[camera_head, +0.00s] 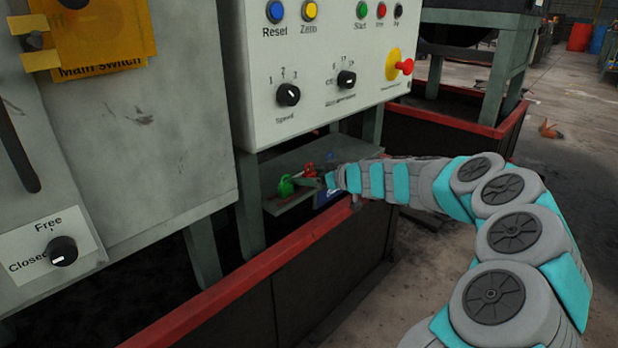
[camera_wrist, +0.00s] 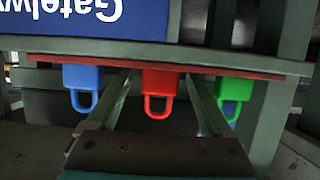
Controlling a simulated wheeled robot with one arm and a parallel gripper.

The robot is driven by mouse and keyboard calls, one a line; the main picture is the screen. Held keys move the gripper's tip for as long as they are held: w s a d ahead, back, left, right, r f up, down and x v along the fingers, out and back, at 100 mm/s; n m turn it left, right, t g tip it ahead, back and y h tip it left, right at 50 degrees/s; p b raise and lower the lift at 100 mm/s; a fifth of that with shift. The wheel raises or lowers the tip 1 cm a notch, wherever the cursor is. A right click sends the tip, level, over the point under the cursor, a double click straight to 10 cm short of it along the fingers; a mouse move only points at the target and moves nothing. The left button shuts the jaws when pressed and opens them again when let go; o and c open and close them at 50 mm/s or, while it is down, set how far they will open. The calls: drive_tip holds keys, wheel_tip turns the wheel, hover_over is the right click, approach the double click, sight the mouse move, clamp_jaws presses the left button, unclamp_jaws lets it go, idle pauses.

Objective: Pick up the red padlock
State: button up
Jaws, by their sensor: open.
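The red padlock (camera_wrist: 160,80) is in the middle of the wrist view, its shackle pointing toward the bottom of the picture. My gripper (camera_wrist: 158,83) is open, with one finger on each side of the red padlock and a gap visible on both sides. I cannot tell how far the fingertips reach along it. In the head view the red padlock (camera_head: 309,169) shows small on the grey shelf (camera_head: 262,171), beside my gripper (camera_head: 328,181), whose fingers are hard to make out there.
A blue padlock (camera_wrist: 83,78) is left of the fingers and a green padlock (camera_wrist: 233,91) is right of them in the wrist view, both close. A blue sign (camera_wrist: 85,17) is near. The control panel (camera_head: 320,60) overhangs the shelf; a red-edged barrier (camera_head: 270,262) runs in front.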

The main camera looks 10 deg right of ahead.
clamp_jaws()
idle(0.5)
